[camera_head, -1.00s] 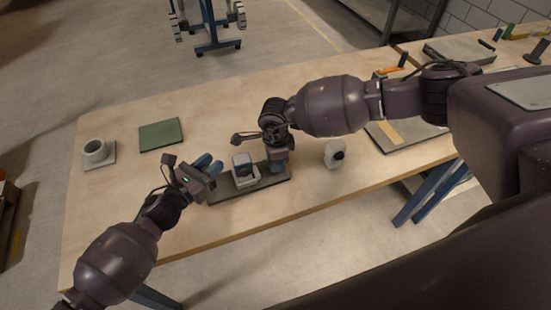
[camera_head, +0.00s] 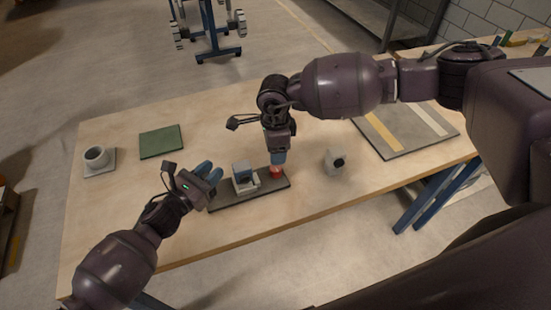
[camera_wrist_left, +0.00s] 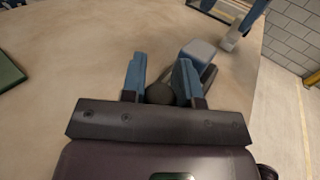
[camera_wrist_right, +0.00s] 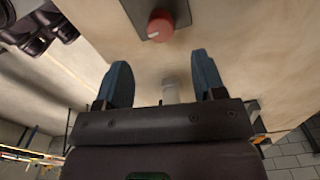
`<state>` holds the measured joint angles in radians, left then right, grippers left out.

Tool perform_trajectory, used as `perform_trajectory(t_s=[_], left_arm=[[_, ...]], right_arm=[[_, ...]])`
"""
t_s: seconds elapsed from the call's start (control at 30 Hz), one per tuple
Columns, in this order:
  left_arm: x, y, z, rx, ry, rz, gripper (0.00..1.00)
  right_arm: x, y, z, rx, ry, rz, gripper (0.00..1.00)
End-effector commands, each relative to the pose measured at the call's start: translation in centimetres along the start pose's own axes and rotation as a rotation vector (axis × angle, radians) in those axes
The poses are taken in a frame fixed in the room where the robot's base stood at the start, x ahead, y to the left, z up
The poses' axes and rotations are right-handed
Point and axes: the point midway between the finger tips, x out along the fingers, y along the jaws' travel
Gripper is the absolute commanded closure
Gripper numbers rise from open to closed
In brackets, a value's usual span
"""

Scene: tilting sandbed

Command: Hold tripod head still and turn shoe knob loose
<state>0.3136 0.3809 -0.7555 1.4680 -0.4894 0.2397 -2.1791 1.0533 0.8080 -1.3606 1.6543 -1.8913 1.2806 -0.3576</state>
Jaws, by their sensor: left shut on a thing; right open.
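The tripod head, a pale grey block (camera_head: 243,180) with a dark part, sits on a dark base plate (camera_head: 225,199). The red knob (camera_head: 276,173) stands at the block's right side; in the right wrist view the red knob (camera_wrist_right: 160,26) shows a white mark. My left gripper (camera_head: 213,174) is at the left side of the tripod head. In the left wrist view its blue fingers are shut on a dark rounded part of the head (camera_wrist_left: 160,93); the exact contact is partly hidden. My right gripper (camera_head: 278,157) is open and empty, pointing down just above the knob.
A grey block with a dark round face (camera_head: 334,161) stands right of the plate. A striped dark board (camera_head: 412,150) lies further right. A green pad (camera_head: 160,142) and a grey cup on a square base (camera_head: 97,158) are at left. The wooden table (camera_head: 215,120) behind is clear.

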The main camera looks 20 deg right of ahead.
Motion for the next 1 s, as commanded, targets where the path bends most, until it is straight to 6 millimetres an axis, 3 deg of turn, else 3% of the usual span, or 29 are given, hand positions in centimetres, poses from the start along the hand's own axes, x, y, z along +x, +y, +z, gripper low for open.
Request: perform_trajectory(t_s=[0.1,0.3,0.73,0.77,0.93,1.0], left_arm=[[0.0,0.0,0.0,0.0,0.0,0.0,1.0],[0.0,0.0,0.0,0.0,0.0,0.0,1.0],[0.0,0.0,0.0,0.0,0.0,0.0,1.0],[0.0,0.0,0.0,0.0,0.0,0.0,0.7],[0.0,0.0,0.0,0.0,0.0,0.0,0.44],[0.0,0.0,0.0,0.0,0.0,0.0,0.42]], right_arm=[[-1.9,0.0,0.0,-0.001,0.0,-0.002,0.37],[-3.6,0.0,0.0,0.001,0.001,-0.001,0.37],[-4.0,0.0,0.0,0.001,0.0,0.0,0.37],[-4.0,0.0,0.0,0.001,0.0,0.0,0.37],[-4.0,0.0,0.0,0.001,0.0,0.0,0.37],[-4.0,0.0,0.0,0.001,0.0,0.0,0.37]])
